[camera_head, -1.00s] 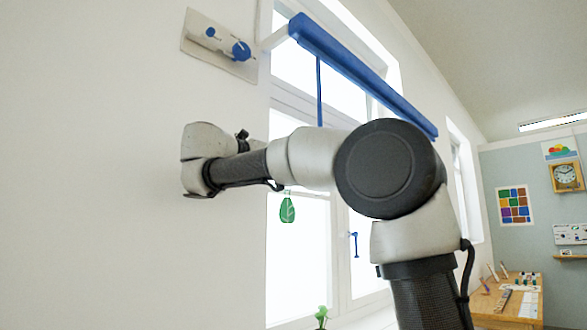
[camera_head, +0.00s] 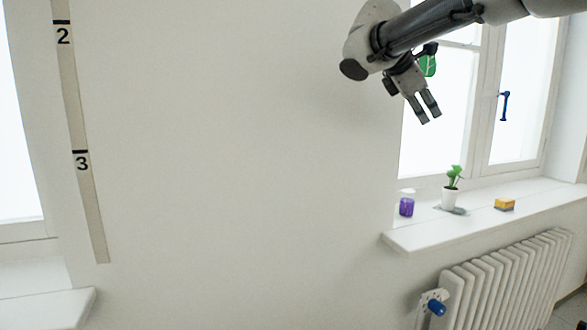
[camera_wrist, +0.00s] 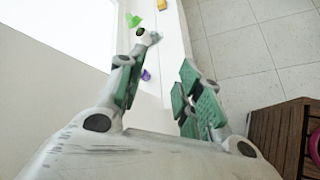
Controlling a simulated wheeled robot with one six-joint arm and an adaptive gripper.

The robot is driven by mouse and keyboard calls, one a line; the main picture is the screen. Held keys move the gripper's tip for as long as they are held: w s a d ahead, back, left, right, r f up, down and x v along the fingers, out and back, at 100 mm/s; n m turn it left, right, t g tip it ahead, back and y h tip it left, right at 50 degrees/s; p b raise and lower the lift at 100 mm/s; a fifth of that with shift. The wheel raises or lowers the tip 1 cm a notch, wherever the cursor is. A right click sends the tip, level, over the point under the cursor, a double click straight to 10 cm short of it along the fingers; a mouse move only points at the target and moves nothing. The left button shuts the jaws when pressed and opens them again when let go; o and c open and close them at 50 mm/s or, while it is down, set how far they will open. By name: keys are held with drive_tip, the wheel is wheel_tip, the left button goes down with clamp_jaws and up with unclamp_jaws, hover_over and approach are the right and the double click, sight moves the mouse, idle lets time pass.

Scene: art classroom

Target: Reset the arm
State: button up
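My gripper (camera_head: 429,109) hangs from my arm at the upper right of the head view, in front of the wall and window. Its two fingers point down and to the right. In the wrist view my gripper (camera_wrist: 160,88) shows its green-padded fingers spread apart, with nothing between them that it holds. The gripper is empty and touches nothing that I can see.
Below it, the windowsill (camera_head: 420,234) bears a purple jar (camera_head: 407,204), a potted plant (camera_head: 451,192) and a yellow block (camera_head: 505,204). A radiator (camera_head: 505,280) with a blue-knobbed valve (camera_head: 436,307) stands under it. A brown crate (camera_wrist: 280,135) lies at the wrist view's right. The wall's middle is clear.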

drive_tip(key=s+d+f+m+y, duration=0.2)
drive_tip(key=s+f+m+y, duration=0.2)
drive_tip(key=s+f+m, duration=0.4)
drive_tip(key=s+d+f+m+g+y, duration=0.1)
drive_tip(key=s+d+f+m+y, duration=0.2)
drive_tip(key=s+f+m, duration=0.4)
drive_tip(key=shift+s+f+m+y, duration=0.2)
drive_tip(key=shift+s+f+y, duration=0.2)
drive_tip(key=shift+s+f, duration=2.25)
drive_tip(key=shift+s+f+m+y, duration=0.3)
drive_tip(key=shift+s+f, duration=0.95)
drive_tip(key=shift+s, duration=2.65)
